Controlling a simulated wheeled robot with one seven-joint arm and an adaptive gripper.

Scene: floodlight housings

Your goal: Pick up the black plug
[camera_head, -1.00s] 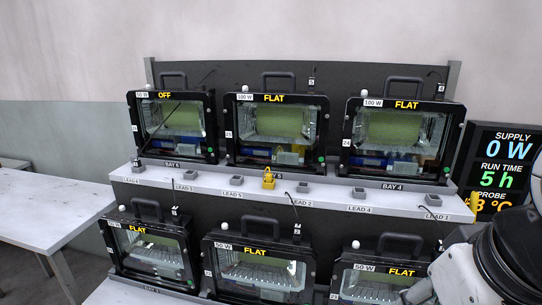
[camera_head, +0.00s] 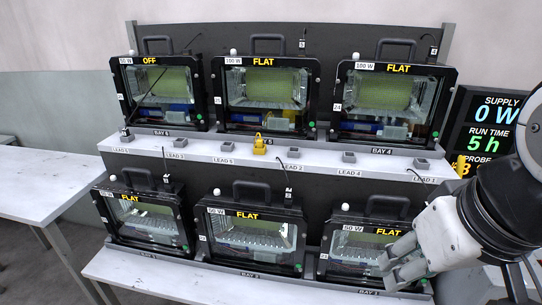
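Several small black plugs or tags show in the head view, and I cannot tell which one the task means. One dark upright piece (camera_head: 126,132) stands at the left end of the middle shelf, by the LEAD 6 label. Small numbered black pieces stand above the housings, marked 5 (camera_head: 303,42), 4 (camera_head: 434,51), 3 (camera_head: 167,181) and 2 (camera_head: 289,194). My gripper (camera_head: 388,272) is at the lower right, in front of the lower right floodlight housing (camera_head: 345,240). Its fingers look apart with nothing between them. It touches no plug that I can see.
Floodlight housings fill two tiers of a dark rack. The middle shelf (camera_head: 215,158) carries small grey sockets and a yellow padlock-like piece (camera_head: 259,146). A display (camera_head: 497,130) stands at the right. A bare white table (camera_head: 50,185) is at the left.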

